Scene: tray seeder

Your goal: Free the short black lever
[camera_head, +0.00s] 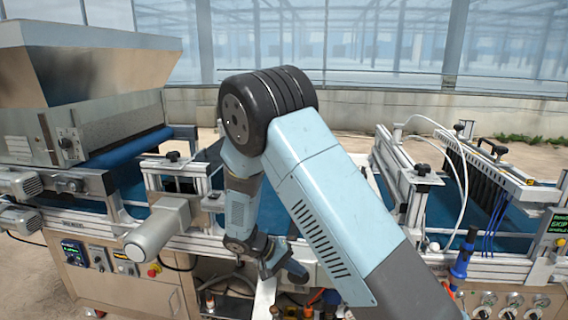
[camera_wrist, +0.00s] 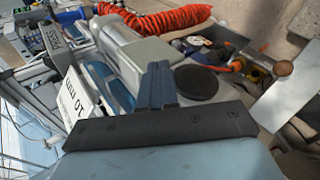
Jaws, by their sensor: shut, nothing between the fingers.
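I cannot make out with certainty which part is the short black lever. Small black clamp knobs stand on the machine frame in the head view, one left of my arm (camera_head: 172,156) and one right of it (camera_head: 422,168). My gripper (camera_wrist: 157,85) shows in the wrist view with its dark blue fingers together and nothing between them. A flat dark disc (camera_wrist: 203,85) lies just right of the fingers, close to them in the picture; whether they touch is unclear. In the head view my arm hangs in front of the machine, its end low at the front side.
A grey hopper (camera_head: 90,75) stands at the left over a blue belt (camera_head: 125,150). A grey motor cylinder (camera_head: 157,232) juts out left of my arm. An orange coiled hose (camera_wrist: 165,20), a white printed sign (camera_wrist: 80,110) and loose tools crowd the wrist view.

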